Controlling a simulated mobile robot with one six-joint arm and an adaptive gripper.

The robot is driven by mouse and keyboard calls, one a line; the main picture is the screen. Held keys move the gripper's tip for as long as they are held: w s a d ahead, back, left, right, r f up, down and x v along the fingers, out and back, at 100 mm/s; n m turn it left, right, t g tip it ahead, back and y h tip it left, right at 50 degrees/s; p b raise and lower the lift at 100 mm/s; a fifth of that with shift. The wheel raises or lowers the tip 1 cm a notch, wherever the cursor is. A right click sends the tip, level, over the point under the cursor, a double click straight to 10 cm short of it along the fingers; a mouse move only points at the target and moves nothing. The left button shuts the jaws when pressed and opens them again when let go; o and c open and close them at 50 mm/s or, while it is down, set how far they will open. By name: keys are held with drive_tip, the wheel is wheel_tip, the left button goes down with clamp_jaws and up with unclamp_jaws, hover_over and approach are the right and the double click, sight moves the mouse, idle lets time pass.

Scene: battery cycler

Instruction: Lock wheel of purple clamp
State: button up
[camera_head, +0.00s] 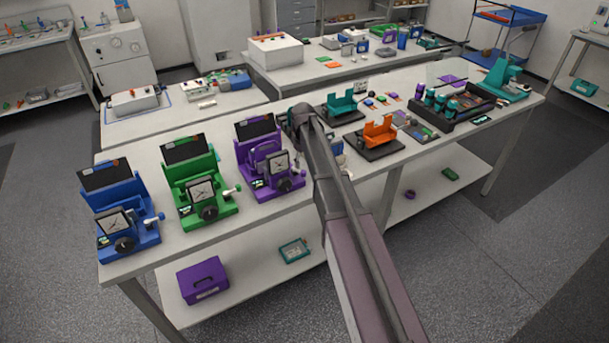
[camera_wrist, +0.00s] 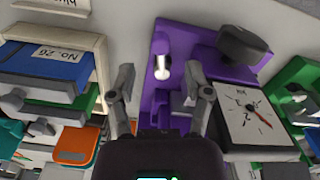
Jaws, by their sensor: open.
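The purple clamp (camera_head: 262,163) stands on the white bench, rightmost of three similar clamps. In the wrist view the purple clamp (camera_wrist: 180,75) lies ahead of my gripper (camera_wrist: 160,72), with the white handle (camera_wrist: 163,65) between the spread fingers. The fingers look apart from it and hold nothing. The dark wheel (camera_wrist: 243,45) is beyond the right finger, above the dial (camera_wrist: 255,112). My gripper is hidden by my arm in the head view.
A green clamp (camera_head: 200,187) and a blue clamp (camera_head: 125,220) stand to the left. In the wrist view, the green clamp (camera_wrist: 292,85) is at the right edge, and a blue item marked No. 26 (camera_wrist: 55,65) sits in a rack at left. Teal and orange (camera_head: 380,133) holders stand right of my arm.

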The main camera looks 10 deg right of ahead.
sight(303, 171)
drive_tip(key=shift+f+b, duration=1.95)
drive_tip(key=shift+f, duration=0.3)
clamp_jaws()
